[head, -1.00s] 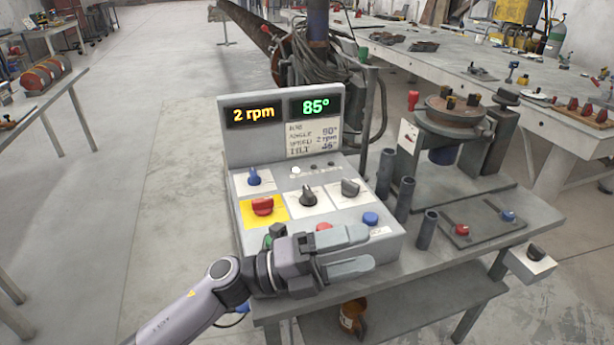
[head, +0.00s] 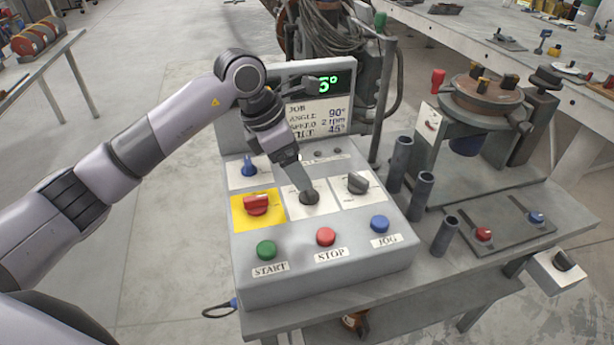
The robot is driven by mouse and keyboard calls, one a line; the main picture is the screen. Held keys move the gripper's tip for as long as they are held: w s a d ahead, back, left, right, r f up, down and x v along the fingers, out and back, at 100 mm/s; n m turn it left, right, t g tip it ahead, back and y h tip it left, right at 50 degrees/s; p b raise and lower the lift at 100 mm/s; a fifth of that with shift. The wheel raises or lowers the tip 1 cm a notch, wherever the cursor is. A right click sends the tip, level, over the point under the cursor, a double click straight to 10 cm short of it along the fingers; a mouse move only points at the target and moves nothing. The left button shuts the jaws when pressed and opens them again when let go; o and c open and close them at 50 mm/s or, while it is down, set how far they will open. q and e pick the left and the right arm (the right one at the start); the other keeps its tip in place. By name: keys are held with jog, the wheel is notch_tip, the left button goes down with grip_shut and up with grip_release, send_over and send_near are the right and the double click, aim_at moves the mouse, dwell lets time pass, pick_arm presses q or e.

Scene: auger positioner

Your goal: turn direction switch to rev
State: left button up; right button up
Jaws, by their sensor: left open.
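The control box (head: 335,265) bears a row of three rotary knobs: a red one on a yellow plate (head: 257,205), a dark one on a white plate (head: 309,197) in the middle, and a grey one on a white plate (head: 357,183) at the right. The plate lettering is too small to read, so I cannot tell which is the direction switch. My left gripper (head: 301,182) is open and points down at the middle dark knob, its fingertip over the knob's upper part. I cannot tell whether it touches. My right gripper is out of view.
Green START (head: 266,250), red STOP (head: 326,237) and blue JOG (head: 379,224) buttons line the front. A blue knob (head: 249,167) sits above the red one. My arm partly hides the display panel (head: 345,118). Upright tubes (head: 421,197) and a turntable (head: 487,98) stand to the right.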

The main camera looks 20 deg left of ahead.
aim_at(309, 193)
pick_arm(q)
jog(key=x, duration=0.5)
jog(key=shift+d+f+p, duration=0.2)
jog(key=shift+f+p, duration=0.15)
jog(key=c, duration=1)
